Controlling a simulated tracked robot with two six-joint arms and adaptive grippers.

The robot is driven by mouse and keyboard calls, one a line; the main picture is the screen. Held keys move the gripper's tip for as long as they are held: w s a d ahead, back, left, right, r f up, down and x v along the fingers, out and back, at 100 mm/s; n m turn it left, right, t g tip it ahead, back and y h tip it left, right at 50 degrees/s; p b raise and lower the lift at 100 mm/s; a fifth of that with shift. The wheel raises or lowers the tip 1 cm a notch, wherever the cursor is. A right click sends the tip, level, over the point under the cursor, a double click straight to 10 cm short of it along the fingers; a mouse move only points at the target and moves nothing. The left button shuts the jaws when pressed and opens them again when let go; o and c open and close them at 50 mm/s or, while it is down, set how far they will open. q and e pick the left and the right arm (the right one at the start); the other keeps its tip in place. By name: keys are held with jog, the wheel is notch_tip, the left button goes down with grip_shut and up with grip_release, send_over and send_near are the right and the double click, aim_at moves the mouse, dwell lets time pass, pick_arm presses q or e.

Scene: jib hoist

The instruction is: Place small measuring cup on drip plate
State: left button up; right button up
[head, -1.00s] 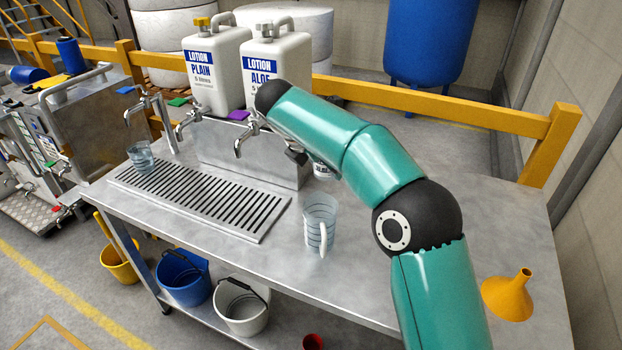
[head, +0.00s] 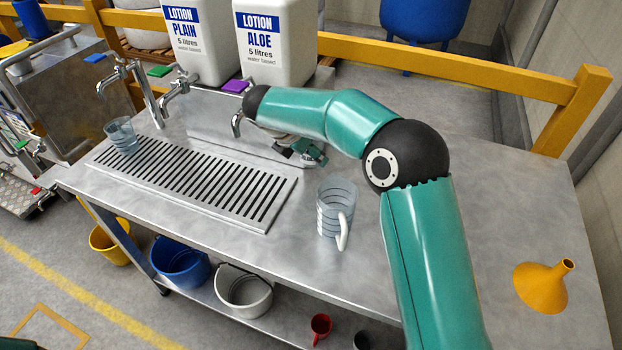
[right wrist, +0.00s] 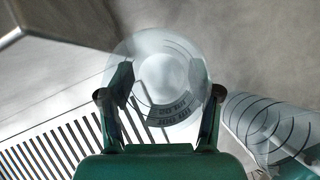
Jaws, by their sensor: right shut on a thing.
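In the right wrist view my right gripper (right wrist: 160,92) is shut on a clear round measuring cup (right wrist: 163,68) with dark printed marks, one finger on each side. In the head view my right gripper (head: 302,150) is mostly behind my own arm, in front of the tap block, and the cup is largely hidden there. The slotted steel drip plate (head: 193,204) lies on the bench to the left of my gripper. It shows at the lower left in the right wrist view (right wrist: 22,137). My left gripper is not in view.
A clear glass (head: 121,135) stands at the plate's left end. A larger clear jug with a white handle (head: 335,208) stands right of the plate. Taps and lotion bottles (head: 275,42) line the back. A yellow funnel (head: 543,288) is at the right.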

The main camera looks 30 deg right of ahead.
aim_at(316, 181)
notch_tip(316, 181, down, 8)
jog(key=shift+s+f, duration=0.1)
jog(key=shift+f, duration=0.15)
jog(key=o, duration=1.1)
